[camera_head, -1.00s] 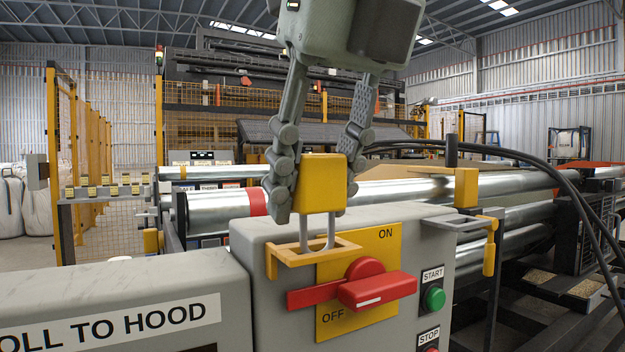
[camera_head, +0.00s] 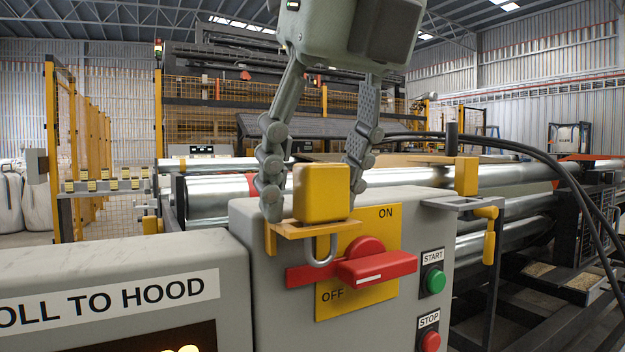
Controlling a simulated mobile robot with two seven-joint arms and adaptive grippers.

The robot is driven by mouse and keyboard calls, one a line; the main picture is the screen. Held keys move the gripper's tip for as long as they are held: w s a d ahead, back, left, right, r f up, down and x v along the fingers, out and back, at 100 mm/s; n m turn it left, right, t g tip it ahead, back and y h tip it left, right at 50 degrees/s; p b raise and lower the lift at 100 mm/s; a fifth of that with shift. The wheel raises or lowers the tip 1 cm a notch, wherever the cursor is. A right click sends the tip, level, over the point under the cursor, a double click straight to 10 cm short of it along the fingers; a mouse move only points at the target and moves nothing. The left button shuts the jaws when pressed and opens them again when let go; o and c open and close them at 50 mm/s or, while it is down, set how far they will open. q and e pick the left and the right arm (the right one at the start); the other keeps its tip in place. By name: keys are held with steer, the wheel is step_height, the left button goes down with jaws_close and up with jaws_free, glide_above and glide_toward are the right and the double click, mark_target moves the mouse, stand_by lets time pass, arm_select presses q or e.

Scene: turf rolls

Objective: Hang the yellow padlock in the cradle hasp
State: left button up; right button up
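The yellow padlock (camera_head: 321,193) sits upright, body up, on the yellow cradle hasp (camera_head: 288,231) at the top of the switch panel. Its grey shackle (camera_head: 320,250) points down through the cradle and shows in front of the yellow plate (camera_head: 384,222). My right gripper (camera_head: 313,190) comes down from above with its fingers spread either side of the padlock body. The fingers look slightly apart from the body, and the right finger passes partly behind it. My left gripper is not in view.
A red switch handle (camera_head: 375,267) lies across the plate just below the shackle. A green START button (camera_head: 434,281) and a red STOP button (camera_head: 430,341) are at right. A side bracket (camera_head: 458,203) carries a yellow block (camera_head: 466,176). Black cables (camera_head: 560,175) arch at right.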

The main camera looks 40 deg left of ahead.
steer(key=shift+o, duration=0.3)
steer(key=v, duration=1.2)
